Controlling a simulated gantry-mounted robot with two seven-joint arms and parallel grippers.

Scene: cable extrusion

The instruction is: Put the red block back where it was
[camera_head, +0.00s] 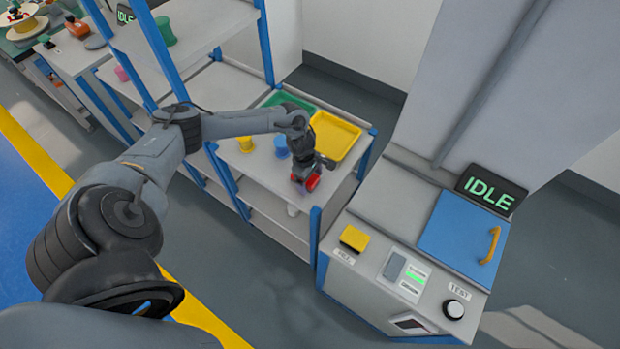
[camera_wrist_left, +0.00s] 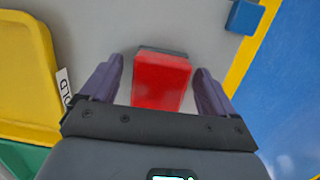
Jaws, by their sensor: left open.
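The red block (camera_head: 313,182) is at the front part of the shelf top (camera_head: 262,172), partly hidden by my left gripper (camera_head: 305,180). In the left wrist view the red block (camera_wrist_left: 161,81) lies between the two purple fingers of my left gripper (camera_wrist_left: 158,70). The fingers are open, with a narrow gap showing on each side of the block. Whether the block touches the shelf is hard to tell. My right gripper is in neither view.
A yellow tray (camera_head: 334,134) and a green tray (camera_head: 286,100) lie behind the gripper. A yellow cup (camera_head: 245,144) and a blue cup (camera_head: 281,147) stand to its left. A blue corner post (camera_head: 315,236) rises near the front. A machine showing IDLE (camera_head: 488,193) stands right.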

